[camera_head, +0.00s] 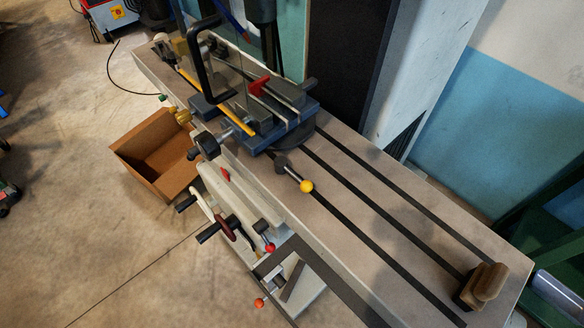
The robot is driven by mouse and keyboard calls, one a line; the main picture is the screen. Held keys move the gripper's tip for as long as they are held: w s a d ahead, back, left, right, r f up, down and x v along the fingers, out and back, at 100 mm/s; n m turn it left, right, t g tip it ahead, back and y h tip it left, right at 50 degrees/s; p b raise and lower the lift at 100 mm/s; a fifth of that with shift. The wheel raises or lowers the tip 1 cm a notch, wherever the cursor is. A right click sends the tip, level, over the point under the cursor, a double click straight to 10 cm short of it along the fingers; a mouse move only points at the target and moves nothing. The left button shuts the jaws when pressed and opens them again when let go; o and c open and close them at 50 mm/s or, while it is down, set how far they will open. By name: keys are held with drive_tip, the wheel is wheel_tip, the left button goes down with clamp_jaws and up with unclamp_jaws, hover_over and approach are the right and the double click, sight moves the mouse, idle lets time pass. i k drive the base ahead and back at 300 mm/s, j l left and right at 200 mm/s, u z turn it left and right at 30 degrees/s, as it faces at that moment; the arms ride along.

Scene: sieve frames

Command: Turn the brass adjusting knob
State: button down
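Another yellowish-brass part (178,45) shows at the far end of the table, partly behind a black arched handle (203,60). My gripper is not in view.
The long slotted table (400,215) is mostly bare toward the right. A lever with a yellow ball (306,186) stands before the fixture. A wooden-handled block (484,286) sits at the near right. A brown open box (155,140) stands on the floor left. Red-knobbed levers (270,247) jut below.

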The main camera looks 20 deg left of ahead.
sight(184, 117)
drive_tip(key=u, duration=1.35)
